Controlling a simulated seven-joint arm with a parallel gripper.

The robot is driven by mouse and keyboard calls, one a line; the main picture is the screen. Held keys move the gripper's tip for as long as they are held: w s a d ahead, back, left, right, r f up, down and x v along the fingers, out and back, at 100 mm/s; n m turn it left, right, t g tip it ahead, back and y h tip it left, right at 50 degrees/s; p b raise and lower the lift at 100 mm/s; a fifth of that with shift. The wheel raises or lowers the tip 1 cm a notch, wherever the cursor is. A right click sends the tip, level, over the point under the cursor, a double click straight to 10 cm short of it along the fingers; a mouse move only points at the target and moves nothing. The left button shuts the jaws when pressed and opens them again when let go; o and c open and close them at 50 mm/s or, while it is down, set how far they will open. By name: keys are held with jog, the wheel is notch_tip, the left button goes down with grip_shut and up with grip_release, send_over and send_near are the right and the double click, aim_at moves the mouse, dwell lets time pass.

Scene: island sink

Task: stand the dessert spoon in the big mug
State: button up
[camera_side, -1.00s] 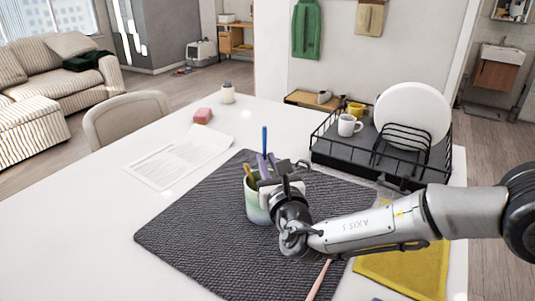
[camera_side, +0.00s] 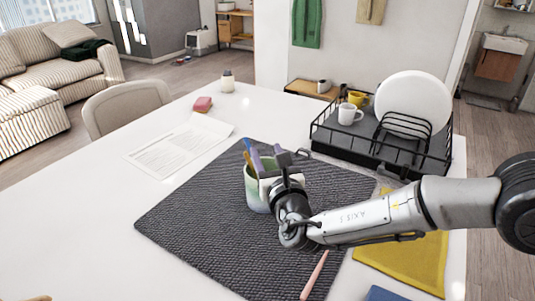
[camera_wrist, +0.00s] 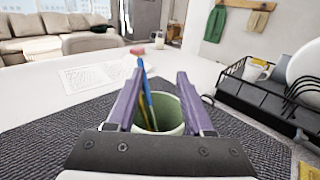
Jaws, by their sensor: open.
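The big mug (camera_side: 254,191), pale green to bluish, stands upright on the dark mat. In the wrist view the mug (camera_wrist: 167,107) shows between my purple fingers. A blue-handled utensil (camera_side: 247,147), probably the dessert spoon, stands in it, leaning left against the rim; its lower end is hidden. Its blue handle (camera_wrist: 149,102) also shows in the wrist view. A mustard-yellow handle (camera_side: 249,163) stands beside it in the mug. My gripper (camera_side: 270,160) is open at the mug's top, its fingers apart on either side of the handles, holding nothing.
A pink-handled utensil (camera_side: 315,274) lies on the mat (camera_side: 205,235) at the front. A black dish rack (camera_side: 345,158) with a white mug, yellow cup and plate stands at the back right. A yellow cloth (camera_side: 405,265) lies at right. The mat's left side is clear.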

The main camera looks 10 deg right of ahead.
jog(key=s, duration=1.4)
jog(key=shift+w, duration=0.1)
dwell(0.5)
